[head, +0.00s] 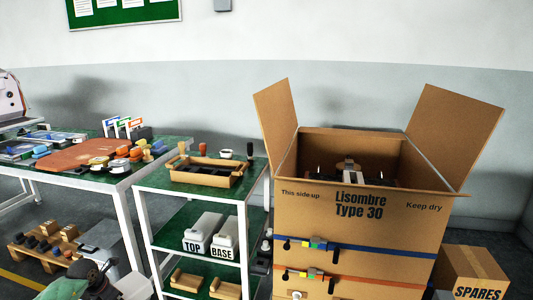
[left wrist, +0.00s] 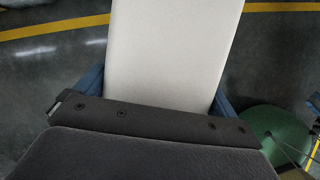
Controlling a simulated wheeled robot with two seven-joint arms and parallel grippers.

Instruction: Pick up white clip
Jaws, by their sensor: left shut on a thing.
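In the left wrist view my left gripper (left wrist: 155,92) has blue fingers on either side of a long, smooth white piece (left wrist: 178,45). It is shut on this piece, which runs out of the top of the picture. Its far end is hidden, so I cannot tell its full shape or whether it is the white clip. In the head view a small pale part (head: 298,294) shows low on the cardboard box (head: 430,213), cut off by the bottom edge. I cannot make out my left gripper in the head view. My right gripper is not in view.
The box is open, with flaps raised and blue (head: 380,248) and orange (head: 370,281) straps across its front. A green-topped shelf unit (head: 150,184) with a wooden tray (head: 205,182) stands left of it. A SPARES carton (head: 470,263) stands right.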

